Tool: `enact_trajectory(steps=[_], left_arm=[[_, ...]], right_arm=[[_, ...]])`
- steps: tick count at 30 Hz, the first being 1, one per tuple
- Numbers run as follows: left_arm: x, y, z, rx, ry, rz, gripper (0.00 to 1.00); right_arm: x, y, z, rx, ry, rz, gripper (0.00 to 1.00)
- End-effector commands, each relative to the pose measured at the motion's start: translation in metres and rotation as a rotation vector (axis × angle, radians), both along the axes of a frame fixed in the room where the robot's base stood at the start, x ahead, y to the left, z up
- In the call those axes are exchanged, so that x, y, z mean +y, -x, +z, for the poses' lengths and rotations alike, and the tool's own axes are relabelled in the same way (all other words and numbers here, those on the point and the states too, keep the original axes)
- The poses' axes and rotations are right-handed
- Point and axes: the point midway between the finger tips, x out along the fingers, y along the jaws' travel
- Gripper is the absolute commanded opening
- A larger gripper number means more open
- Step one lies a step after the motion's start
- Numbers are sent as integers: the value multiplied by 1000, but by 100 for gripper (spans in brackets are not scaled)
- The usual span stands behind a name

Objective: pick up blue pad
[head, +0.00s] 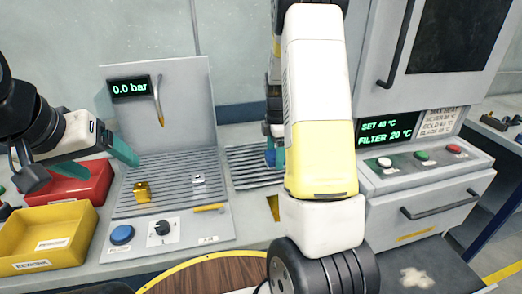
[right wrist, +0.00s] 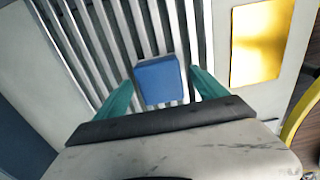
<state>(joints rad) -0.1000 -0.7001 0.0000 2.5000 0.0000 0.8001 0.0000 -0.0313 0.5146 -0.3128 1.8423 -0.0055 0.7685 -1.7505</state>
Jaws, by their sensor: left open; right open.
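The blue pad (right wrist: 158,80) is a small blue block on a slatted metal rack (right wrist: 112,40). In the right wrist view it sits between the two teal fingers of my right gripper (right wrist: 161,78), with a gap on each side. The gripper is open. In the head view a sliver of the pad (head: 269,157) shows beside my right gripper (head: 276,157), mostly hidden by my right arm. My left gripper (head: 122,150) is open and empty above the left side of the larger ribbed station.
The ribbed station (head: 165,180) holds a gold block (head: 141,192) and a small silvery piece (head: 199,180). A red bin (head: 75,185) and a yellow bin (head: 45,237) stand at left. A filter cabinet (head: 425,210) stands at right. A yellow plate (right wrist: 262,45) lies beside the rack.

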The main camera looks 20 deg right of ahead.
Motion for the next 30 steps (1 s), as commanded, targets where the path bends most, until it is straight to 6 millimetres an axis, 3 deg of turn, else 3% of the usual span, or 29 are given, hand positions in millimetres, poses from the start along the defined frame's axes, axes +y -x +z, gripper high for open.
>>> enact_trajectory(steps=[4,11,21,30], left_arm=[[0,0,0,0,0,0,78],[0,0,0,0,0,0,78],[0,0,0,0,0,0,78],[0,0,0,0,0,0,78]], right_arm=[[1,0,-13,0,0,1,82],[0,0,-14,-1,0,0,82],[0,0,-14,-1,0,0,15],[0,-1,-12,-2,0,0,14]])
